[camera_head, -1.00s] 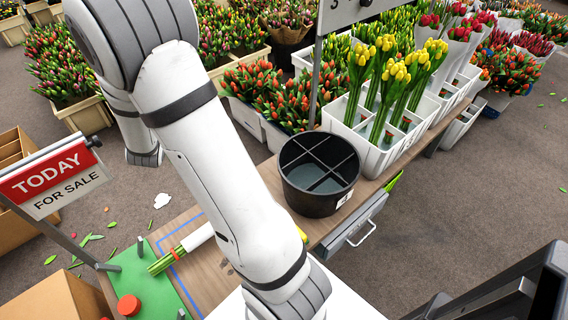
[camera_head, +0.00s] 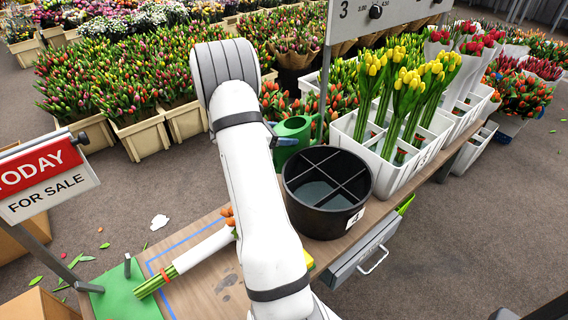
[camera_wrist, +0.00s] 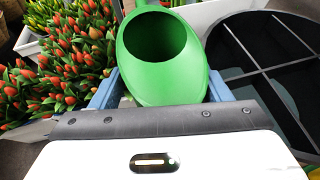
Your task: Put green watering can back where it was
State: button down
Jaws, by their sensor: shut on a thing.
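The green watering can (camera_head: 294,128) shows in the head view just behind and left of the black divided bucket. In the wrist view the can (camera_wrist: 150,72) fills the top middle, with its round dark opening facing the camera. My gripper (camera_wrist: 162,88) is shut on the can, with a blue finger on each side. In the head view my arm hides most of the gripper and the can's lower part. I cannot tell whether the can touches the table.
The black bucket (camera_head: 302,208) stands close to the can. A white crate of yellow tulips (camera_head: 384,168) is right of it, by a sign post. A wrapped tulip bunch (camera_head: 200,250) lies on the wooden table left of my arm. Red-orange tulips (camera_wrist: 60,62) stand left of the can.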

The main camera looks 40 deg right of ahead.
aim_at(283, 150)
notch_tip(283, 150, down, 7)
jog(key=shift+b, duration=0.9)
jog(key=shift+f, duration=0.2)
jog(key=shift+c, duration=2.3)
grip_release()
jog(key=shift+r, duration=0.1)
